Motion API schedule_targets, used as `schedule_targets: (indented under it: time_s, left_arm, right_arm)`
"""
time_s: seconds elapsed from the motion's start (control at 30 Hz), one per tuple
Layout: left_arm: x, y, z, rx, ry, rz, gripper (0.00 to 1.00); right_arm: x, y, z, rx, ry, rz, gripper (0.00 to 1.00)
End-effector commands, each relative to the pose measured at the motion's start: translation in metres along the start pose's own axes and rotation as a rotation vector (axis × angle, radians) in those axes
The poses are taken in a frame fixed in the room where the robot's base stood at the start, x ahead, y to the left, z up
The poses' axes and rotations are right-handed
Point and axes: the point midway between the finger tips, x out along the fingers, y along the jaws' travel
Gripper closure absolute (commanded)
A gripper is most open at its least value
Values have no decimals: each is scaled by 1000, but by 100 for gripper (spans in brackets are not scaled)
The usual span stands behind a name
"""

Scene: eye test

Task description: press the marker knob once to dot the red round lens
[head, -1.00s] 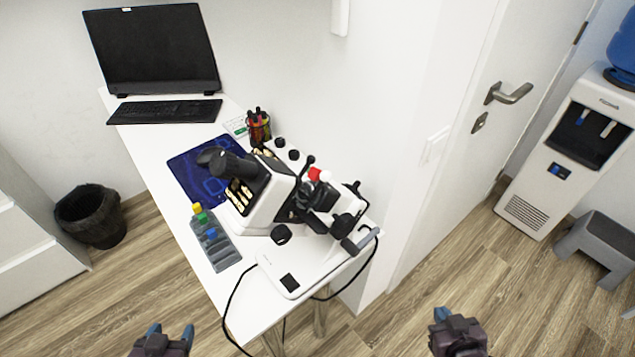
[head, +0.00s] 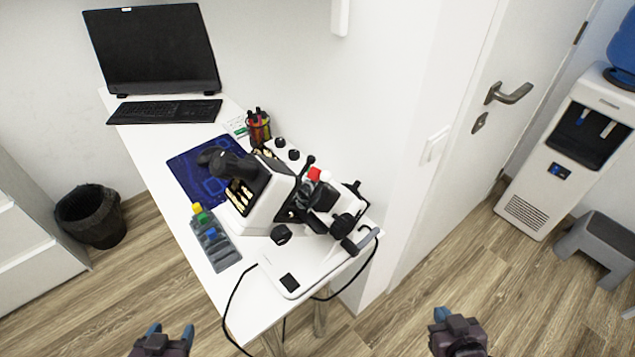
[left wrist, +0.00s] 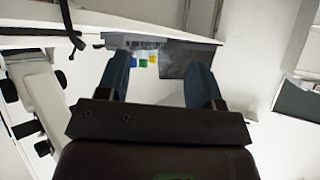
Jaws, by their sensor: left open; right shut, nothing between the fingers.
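A white and black lens-marking machine (head: 275,195) stands on the white table, with black knobs on its side and a red part (head: 314,174) near its top right. I cannot tell the marker knob apart from the other knobs. My left gripper (head: 170,332) is open and empty, in front of the table at the bottom left of the head view. Its two blue fingers (left wrist: 160,78) stand apart in the left wrist view. My right gripper (head: 442,315) is shut and empty over the floor, right of the table.
A grey tray (head: 222,253) with yellow, green and blue pieces lies left of the machine. A blue mat (head: 185,172), a pen holder (head: 258,127), a keyboard (head: 165,111) and a monitor (head: 152,50) are further back. A black cable (head: 236,292) hangs over the front edge.

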Motion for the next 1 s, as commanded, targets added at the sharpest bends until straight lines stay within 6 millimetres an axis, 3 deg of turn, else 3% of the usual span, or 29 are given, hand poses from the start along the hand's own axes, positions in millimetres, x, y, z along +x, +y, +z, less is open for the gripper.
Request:
schedule_targets:
  time_s: [0.37, 0.77, 1.0]
  left_arm:
    - [0, 0, 0, 0, 0, 0, 40]
    - [0, 0, 0, 0, 1, 0, 100]
    - [0, 0, 0, 0, 1, 0, 100]
  right_arm:
    - [0, 0, 0, 0, 0, 0, 100]
    - [0, 0, 0, 0, 0, 0, 100]
    - [0, 0, 0, 0, 0, 0, 100]
